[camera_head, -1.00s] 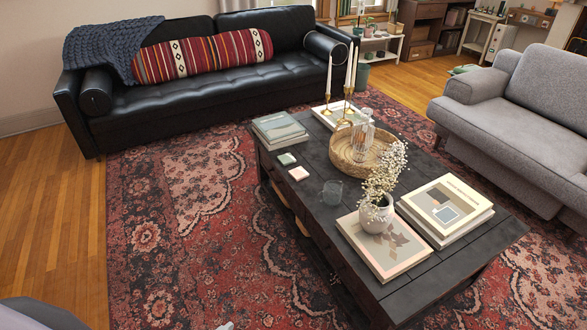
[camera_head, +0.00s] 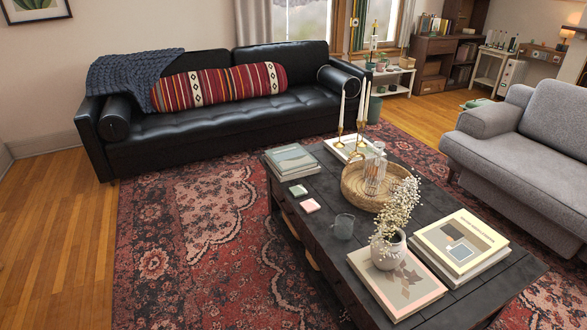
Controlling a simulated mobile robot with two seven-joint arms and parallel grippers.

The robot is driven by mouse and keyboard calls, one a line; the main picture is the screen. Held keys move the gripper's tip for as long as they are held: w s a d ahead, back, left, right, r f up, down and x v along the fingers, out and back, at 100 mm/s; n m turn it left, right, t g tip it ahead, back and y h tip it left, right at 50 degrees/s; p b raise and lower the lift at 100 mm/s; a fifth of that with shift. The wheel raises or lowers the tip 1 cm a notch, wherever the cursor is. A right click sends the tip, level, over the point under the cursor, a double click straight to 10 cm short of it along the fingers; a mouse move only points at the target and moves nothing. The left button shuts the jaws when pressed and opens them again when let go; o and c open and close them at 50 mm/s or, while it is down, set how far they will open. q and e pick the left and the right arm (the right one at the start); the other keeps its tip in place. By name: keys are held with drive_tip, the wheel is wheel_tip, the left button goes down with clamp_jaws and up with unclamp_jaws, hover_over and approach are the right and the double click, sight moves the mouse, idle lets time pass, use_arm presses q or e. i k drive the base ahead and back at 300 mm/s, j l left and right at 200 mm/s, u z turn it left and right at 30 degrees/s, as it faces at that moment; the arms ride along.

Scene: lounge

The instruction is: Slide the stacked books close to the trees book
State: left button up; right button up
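A stack of books with a pale yellow cover (camera_head: 458,240) lies on the right part of the dark coffee table (camera_head: 331,256). Beside it, a book with a leaf-pattern cover (camera_head: 408,289) lies under a white vase (camera_head: 387,251) of small white flowers. Another stack, with a grey-green cover (camera_head: 291,158), lies at the table's far left corner. A light book (camera_head: 333,149) lies under the brass candlesticks at the far end. The covers are too small to tell which is the trees book. Neither of my grippers is in view.
A round woven tray (camera_head: 354,193) with a glass bottle (camera_head: 375,172) is mid-table. A glass mug (camera_head: 343,227) and two coasters (camera_head: 310,206) are near the left edge. A black sofa (camera_head: 215,126) and a grey sofa (camera_head: 529,152) flank the table. The patterned rug (camera_head: 180,255) at left is clear.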

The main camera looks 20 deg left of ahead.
sight(290, 163)
drive_tip(key=i+j+z, duration=0.1)
drive_tip(key=i+j, duration=0.2)
drive_tip(key=i+j+z, duration=0.1)
drive_tip(key=i+j, duration=0.2)
drive_tip(key=i+j+z, duration=0.1)
drive_tip(key=i+j, duration=0.15)
drive_tip(key=j, duration=0.25)
drive_tip(key=i+j, duration=0.25)
drive_tip(key=j, duration=0.15)
drive_tip(key=i+j+z, duration=0.15)
drive_tip(key=j, duration=0.25)
drive_tip(key=i+j+z, duration=0.1)
drive_tip(key=i+j, duration=0.25)
drive_tip(key=i+j+z, duration=0.1)
drive_tip(key=j, duration=0.45)
drive_tip(key=i+j+z, duration=0.1)
drive_tip(key=i+j, duration=0.25)
drive_tip(key=j, duration=0.15)
